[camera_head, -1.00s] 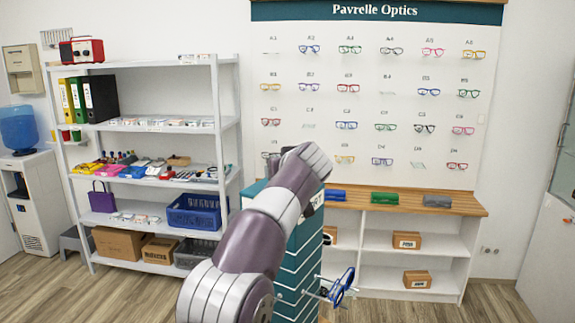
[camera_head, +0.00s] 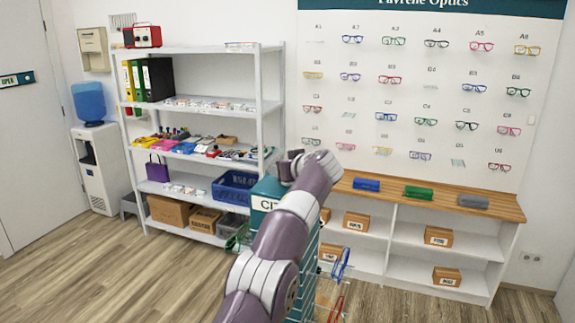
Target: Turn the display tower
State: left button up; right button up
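The display tower (camera_head: 268,190) is a tall teal column with stacked tiers, in the middle of the head view. A white label reading "CI", partly covered, shows on its upper face. Blue glasses (camera_head: 341,264) and red-orange glasses (camera_head: 336,302) hang at its right side. Green glasses (camera_head: 237,238) stick out at its left side. One of my arms rises from the bottom centre in front of the tower and hides much of it. Its wrist bends over near the tower's top. I see no gripper fingers, and cannot tell whether the arm touches the tower.
A white shelf unit (camera_head: 205,47) with binders, trays and boxes stands behind on the left. A wall board (camera_head: 330,60) of glasses hangs above a wood-topped low cabinet (camera_head: 510,209) with cases. A water dispenser (camera_head: 104,165) stands far left. The wood floor (camera_head: 130,275) at front left is clear.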

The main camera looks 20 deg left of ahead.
pick_arm(q)
jog(key=shift+f, duration=0.35)
jog(key=o, duration=1.4)
jog(key=shift+o, duration=0.2)
jog(key=shift+r, duration=0.1)
jog(key=shift+r, duration=0.15)
